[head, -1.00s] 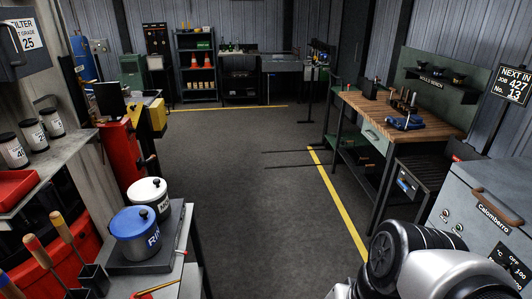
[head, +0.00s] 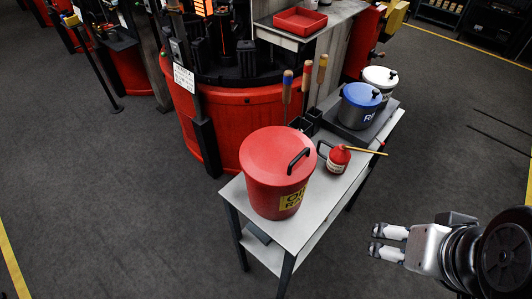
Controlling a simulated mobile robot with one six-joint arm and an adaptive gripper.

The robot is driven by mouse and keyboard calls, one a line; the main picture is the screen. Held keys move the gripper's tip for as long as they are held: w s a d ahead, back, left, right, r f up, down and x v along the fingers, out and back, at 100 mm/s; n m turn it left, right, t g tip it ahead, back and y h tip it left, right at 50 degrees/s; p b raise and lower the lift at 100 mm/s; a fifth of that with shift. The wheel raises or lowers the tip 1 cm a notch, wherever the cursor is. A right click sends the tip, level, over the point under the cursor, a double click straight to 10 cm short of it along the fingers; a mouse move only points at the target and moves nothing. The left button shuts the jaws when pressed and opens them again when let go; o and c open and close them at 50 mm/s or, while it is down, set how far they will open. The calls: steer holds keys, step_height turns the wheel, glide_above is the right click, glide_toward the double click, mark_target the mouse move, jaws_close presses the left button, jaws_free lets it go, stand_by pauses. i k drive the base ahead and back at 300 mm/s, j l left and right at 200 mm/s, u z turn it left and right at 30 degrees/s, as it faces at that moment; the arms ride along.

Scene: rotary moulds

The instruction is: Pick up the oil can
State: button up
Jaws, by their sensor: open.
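The oil can (head: 338,161) is small and red with a white label, a dark handle on its left and a long thin yellow spout pointing right. It stands on a narrow grey side table (head: 326,200), just right of a red lidded bin (head: 278,175) with a yellow label. My gripper (head: 379,242) is at the lower right, off the table's right side. Its fingers are apart and empty, pointing left, clear of the can.
A blue-lidded pot (head: 360,106) and a white-lidded pot (head: 380,78) stand on a dark plate behind the can. Several wooden-handled tools (head: 305,75) stand in dark holders to its left. A large red round machine (head: 235,115) is behind the table. Floor at front is clear.

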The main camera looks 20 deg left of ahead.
mark_target(338, 160)
steer(key=j+u, duration=0.15)
steer(key=u, duration=0.15)
steer(key=i+l+u, duration=0.15)
steer(key=i+l, duration=0.4)
steer(key=i+l+u, duration=0.2)
steer(key=i+l, duration=0.35)
steer(key=l, duration=0.1)
